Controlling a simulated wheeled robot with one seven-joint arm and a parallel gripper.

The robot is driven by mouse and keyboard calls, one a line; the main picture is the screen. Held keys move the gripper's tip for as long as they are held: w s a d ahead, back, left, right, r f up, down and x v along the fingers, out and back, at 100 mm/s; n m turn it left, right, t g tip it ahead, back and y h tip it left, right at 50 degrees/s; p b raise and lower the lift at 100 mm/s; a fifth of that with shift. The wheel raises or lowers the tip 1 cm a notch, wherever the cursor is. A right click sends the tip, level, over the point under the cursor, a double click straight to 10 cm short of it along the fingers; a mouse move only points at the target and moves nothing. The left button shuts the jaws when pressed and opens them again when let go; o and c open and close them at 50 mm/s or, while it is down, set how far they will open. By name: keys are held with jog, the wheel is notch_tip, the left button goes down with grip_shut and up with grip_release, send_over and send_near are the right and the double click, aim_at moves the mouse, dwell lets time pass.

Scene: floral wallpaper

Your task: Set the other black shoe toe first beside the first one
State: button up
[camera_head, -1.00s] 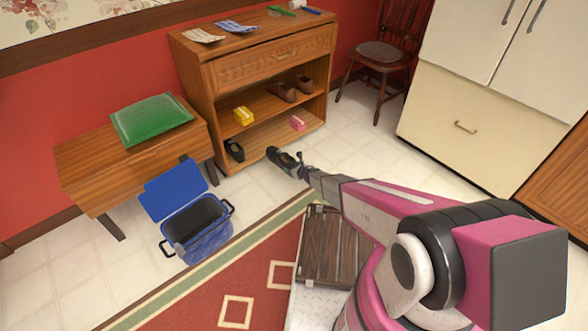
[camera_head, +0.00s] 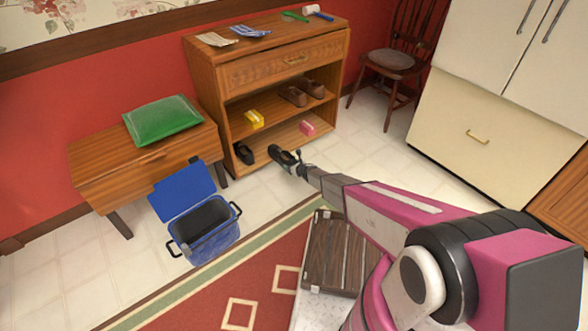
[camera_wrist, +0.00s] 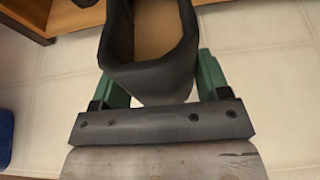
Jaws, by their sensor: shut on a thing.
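One black shoe (camera_head: 245,153) stands at the left end of the bottom shelf of the wooden shoe cabinet (camera_head: 228,123). My gripper (camera_head: 299,162) is shut on the other black shoe (camera_head: 284,157), just in front of the bottom shelf's front edge and to the right of the first shoe. In the wrist view the held shoe (camera_wrist: 187,75) shows its tan insole, with its opening facing the camera and its toe out of frame. Green fingers of my gripper (camera_wrist: 155,80) lie on both sides of its heel.
A pink box (camera_head: 307,128) lies on the bottom shelf to the right. A yellow box (camera_head: 254,119) and brown shoes (camera_head: 294,95) are on the shelf above. A blue cooler (camera_head: 208,225) with its lid open stands on the floor at left, before a low bench (camera_head: 95,160) with a green cushion (camera_head: 163,120).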

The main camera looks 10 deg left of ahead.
aim_at(279, 149)
jog(key=shift+w+a+f, duration=0.1)
jog(key=shift+w+a, duration=1.25)
jog(key=shift+a, duration=0.2)
jog(key=shift+w+a+f, duration=0.15)
jog(key=shift+w+a, duration=1.15)
jog(key=shift+a, duration=0.3)
jog(key=shift+w+a+f, duration=0.1)
jog(key=shift+w+a, duration=1.25)
jog(key=shift+a, duration=0.2)
jog(key=shift+w+a+f, duration=0.1)
jog(key=shift+f, duration=0.9)
jog(key=shift+f, duration=0.35)
jog(key=o, duration=1.2)
jog(key=shift+f, duration=0.1)
jog(key=shift+r, duration=4.55)
